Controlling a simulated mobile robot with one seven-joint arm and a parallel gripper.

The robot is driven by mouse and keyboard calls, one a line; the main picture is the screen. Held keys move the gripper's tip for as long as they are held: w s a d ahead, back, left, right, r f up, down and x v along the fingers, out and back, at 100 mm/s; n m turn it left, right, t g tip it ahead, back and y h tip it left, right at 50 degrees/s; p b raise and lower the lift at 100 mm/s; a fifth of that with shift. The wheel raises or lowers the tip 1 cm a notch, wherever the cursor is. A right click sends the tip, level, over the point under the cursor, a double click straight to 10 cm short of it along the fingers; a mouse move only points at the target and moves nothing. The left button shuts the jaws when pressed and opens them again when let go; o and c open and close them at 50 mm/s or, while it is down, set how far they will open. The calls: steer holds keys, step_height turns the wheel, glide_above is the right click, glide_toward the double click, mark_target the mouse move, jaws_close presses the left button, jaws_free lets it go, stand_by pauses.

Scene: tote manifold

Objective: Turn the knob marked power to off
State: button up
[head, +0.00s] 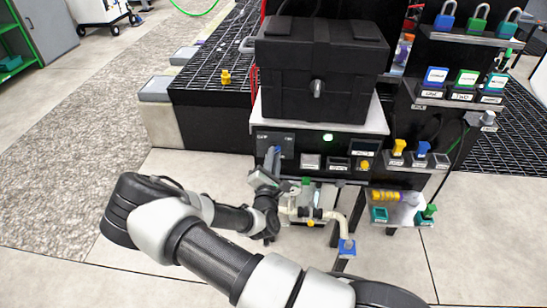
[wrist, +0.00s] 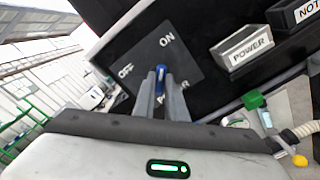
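The power knob (wrist: 161,72) is a slim blue handle on a dark square plate (wrist: 196,66). The plate carries the words ON, OFF and POWER; POWER is partly covered by my fingers. In the wrist view the handle's visible end points toward ON, with OFF to its left. My gripper (wrist: 163,80) has its two grey fingers close together, one on each side of the handle, and appears shut on it. In the head view my gripper (head: 270,168) is at the left of the black panel, and the knob is largely hidden there.
A lit green lamp (head: 328,137) is on the panel. Below it are pipes and a valve with a blue end (head: 347,247). A black case (head: 320,55) sits above. Floor is clear at left.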

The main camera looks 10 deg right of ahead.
steer(key=shift+r+p, duration=0.1)
steer(key=shift+p, duration=0.35)
jaws_close()
steer(key=shift+n+p, duration=4.9)
steer(key=shift+n, duration=4)
steer(key=shift+f, duration=0.2)
steer(key=o, duration=0.7)
jaws_free()
steer(key=shift+r, duration=0.1)
steer(key=p+v, duration=0.1)
steer(key=v, duration=1.6)
steer(key=shift+s+a+p, duration=0.1)
steer(key=shift+s+p, duration=0.15)
steer(key=shift+p, duration=0.15)
